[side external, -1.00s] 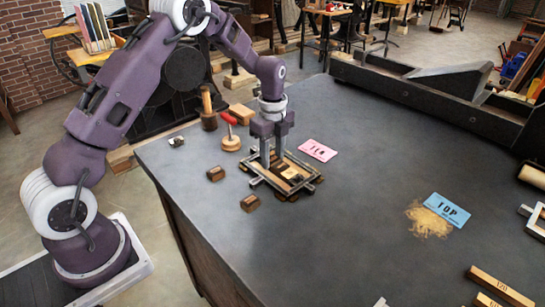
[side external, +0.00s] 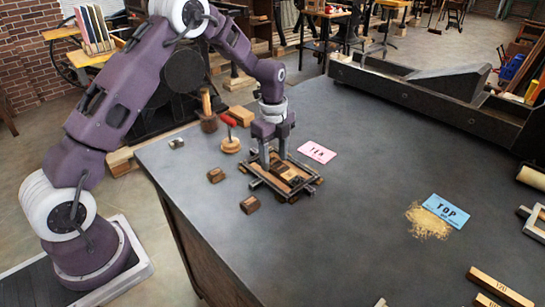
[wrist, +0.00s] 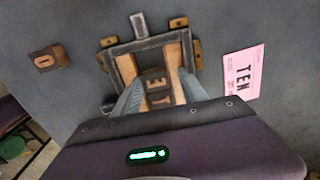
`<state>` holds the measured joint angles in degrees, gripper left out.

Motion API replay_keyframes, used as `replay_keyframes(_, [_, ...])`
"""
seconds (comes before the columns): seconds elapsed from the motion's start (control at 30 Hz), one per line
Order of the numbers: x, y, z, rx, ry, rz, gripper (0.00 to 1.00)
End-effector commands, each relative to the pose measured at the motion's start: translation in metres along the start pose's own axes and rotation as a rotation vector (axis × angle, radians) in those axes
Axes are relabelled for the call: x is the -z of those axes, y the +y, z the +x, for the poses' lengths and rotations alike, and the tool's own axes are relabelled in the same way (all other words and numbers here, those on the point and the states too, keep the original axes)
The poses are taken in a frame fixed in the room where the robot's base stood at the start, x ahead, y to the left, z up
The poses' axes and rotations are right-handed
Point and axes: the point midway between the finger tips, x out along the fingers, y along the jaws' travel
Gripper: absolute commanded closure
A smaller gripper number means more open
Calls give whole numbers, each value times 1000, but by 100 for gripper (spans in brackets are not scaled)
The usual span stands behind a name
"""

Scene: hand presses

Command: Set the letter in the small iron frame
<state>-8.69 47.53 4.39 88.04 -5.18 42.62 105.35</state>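The small iron frame (side external: 255,167) lies on the dark table, with wooden strips inside; it also shows in the wrist view (wrist: 148,42). My gripper (side external: 273,156) points down over the frame. The finger ends are partly hidden by foreshortening. A loose O block (wrist: 47,58) lies left of the frame.
A pink card reading TEN (side external: 317,152) lies right of the frame. A blue TOP card (side external: 446,210) lies by shavings (side external: 427,222). The table between is clear.

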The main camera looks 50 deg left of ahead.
Motion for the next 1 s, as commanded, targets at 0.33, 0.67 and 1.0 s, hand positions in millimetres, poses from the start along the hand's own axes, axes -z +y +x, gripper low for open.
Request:
replay_keyframes(0.33, [-1, 8, -43, -34, -1, 3, 43])
replay_keyframes(0.67, [0, 5, -113, -36, 1, 1, 43])
replay_keyframes(1.0, [14, 28, -161, 20, 0, -154, 43])
